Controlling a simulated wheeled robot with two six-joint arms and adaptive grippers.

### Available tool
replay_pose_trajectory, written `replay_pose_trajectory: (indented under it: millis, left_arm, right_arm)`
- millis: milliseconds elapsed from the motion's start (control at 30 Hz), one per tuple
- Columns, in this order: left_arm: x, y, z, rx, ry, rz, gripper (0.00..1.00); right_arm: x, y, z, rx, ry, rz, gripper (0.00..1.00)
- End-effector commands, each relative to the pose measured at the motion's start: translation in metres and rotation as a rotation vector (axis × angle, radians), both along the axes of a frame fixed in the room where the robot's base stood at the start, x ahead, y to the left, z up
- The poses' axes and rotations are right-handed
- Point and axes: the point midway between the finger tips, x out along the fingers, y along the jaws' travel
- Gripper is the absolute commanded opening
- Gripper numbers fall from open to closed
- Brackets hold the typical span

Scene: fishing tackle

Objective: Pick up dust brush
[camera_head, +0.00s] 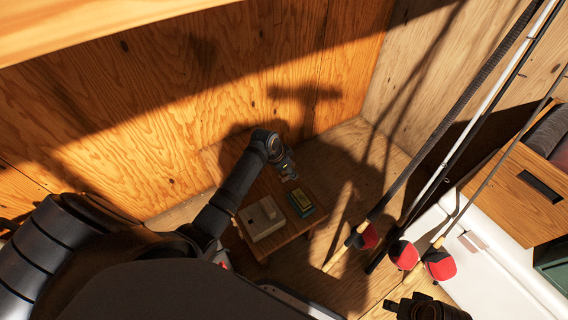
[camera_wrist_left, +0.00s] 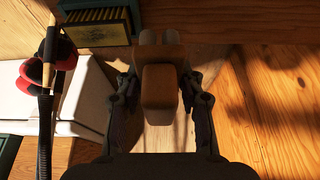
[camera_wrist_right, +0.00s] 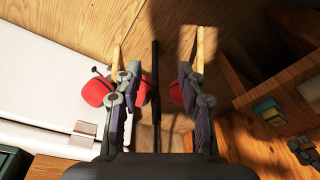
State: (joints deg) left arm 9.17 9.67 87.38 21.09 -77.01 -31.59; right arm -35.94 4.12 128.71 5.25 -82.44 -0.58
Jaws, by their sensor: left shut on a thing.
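My left gripper (camera_head: 287,172) is over the small wooden table (camera_head: 258,190), at the end of the arm reaching down and right. In the left wrist view, its two fingers stand either side of a brown wooden block-like thing (camera_wrist_left: 160,85), which I take to be the dust brush. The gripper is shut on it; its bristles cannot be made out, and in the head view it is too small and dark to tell. My right gripper (camera_wrist_right: 160,75) is open, with nothing between its fingers; dark rods show beyond the gap.
A green and yellow box (camera_head: 300,203) and a white box (camera_head: 264,219) sit on the small table. Fishing rods (camera_head: 470,110) lean at the right. Red round items (camera_head: 404,255) lie by a white chest (camera_head: 500,270). Plywood walls close off the back.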

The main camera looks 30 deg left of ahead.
Motion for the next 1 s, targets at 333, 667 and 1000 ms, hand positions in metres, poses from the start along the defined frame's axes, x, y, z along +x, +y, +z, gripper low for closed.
replay_pose_trajectory:
  millis: [333, 667, 1000]
  left_arm:
    - [-0.049, -0.055, 0.030, -0.005, 0.005, -0.001, 0.06]
    - [-0.055, -0.062, 0.032, -0.002, 0.004, -0.001, 0.06]
    - [-0.055, -0.061, 0.032, -0.002, 0.004, -0.001, 0.13]
  right_arm:
    - [0.002, -0.016, -0.031, -0.043, 0.063, -0.019, 0.40]
    - [0.003, -0.019, -0.046, -0.048, 0.057, -0.022, 0.40]
    - [0.003, -0.019, -0.046, -0.048, 0.057, -0.022, 0.40]
